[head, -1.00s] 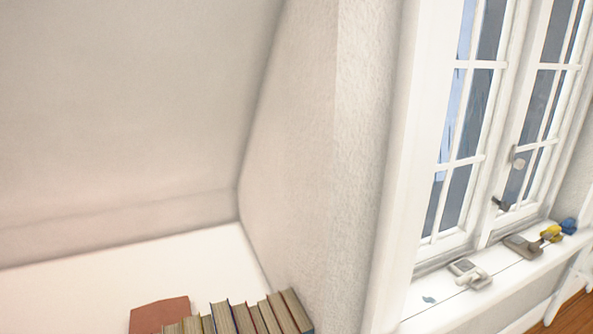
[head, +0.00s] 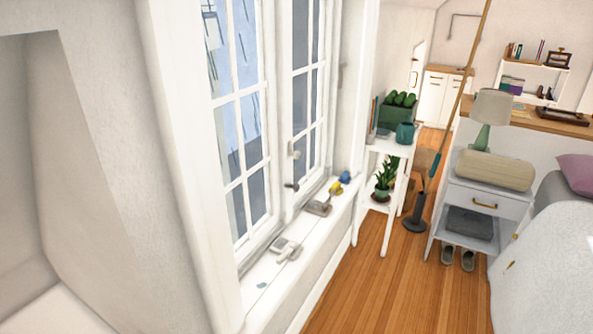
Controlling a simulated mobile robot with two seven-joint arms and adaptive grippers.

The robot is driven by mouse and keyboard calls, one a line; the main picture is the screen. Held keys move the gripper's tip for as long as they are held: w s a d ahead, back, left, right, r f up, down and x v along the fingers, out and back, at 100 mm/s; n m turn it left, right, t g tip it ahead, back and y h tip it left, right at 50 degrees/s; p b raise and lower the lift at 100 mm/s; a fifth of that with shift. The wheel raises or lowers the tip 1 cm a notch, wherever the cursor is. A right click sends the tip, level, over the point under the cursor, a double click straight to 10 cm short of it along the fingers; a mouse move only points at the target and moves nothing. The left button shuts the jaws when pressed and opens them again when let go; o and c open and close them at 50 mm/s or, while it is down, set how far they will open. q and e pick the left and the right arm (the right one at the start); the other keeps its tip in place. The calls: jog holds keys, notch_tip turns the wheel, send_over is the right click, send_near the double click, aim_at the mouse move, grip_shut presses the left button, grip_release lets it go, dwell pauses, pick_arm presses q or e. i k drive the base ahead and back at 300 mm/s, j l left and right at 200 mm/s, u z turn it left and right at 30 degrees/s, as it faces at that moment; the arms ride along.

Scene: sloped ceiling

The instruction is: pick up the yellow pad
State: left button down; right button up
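No object that I can clearly tell is a yellow pad shows in the head view. A small yellow thing (head: 336,188) sits at the far end of the white window sill (head: 262,296), between a grey-brown item (head: 318,207) and a small blue thing (head: 345,177). It is too small to tell what it is. Neither of my grippers is in view.
A white plant stand (head: 391,148) stands past the sill. A grey nightstand (head: 484,200) bears a lamp (head: 493,105) and a beige bundle (head: 494,170). A bed (head: 545,245) is at the right. The wooden floor (head: 390,285) between sill and bed is clear.

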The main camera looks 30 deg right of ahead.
aim_at(336, 187)
jog(key=z, duration=1.35)
